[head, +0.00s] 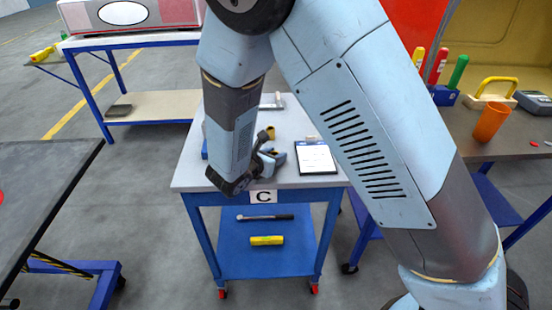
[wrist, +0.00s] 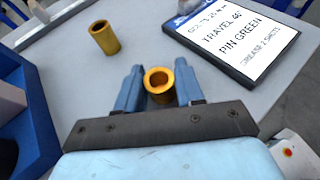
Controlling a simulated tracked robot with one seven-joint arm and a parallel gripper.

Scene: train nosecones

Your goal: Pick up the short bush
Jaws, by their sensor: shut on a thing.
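My gripper (wrist: 160,88) has its two blue fingers shut on a brass-coloured bush (wrist: 159,82), seen into its open end in the wrist view. Most of its length is hidden, so I cannot tell how long it is or whether it is clear of the top. A second brass-coloured bush (wrist: 104,37) stands apart on the grey top, up and left of my gripper. In the head view my gripper (head: 273,160) is low over the cart marked C, and a yellow bush (head: 270,131) shows just beyond it.
A tablet (head: 315,157) with written notes lies right of my gripper on the cart top (head: 225,150). A blue-sided holder (wrist: 20,95) is at the left in the wrist view. A torque-wrench-like tool (head: 265,217) and a yellow item (head: 266,240) lie on the lower shelf.

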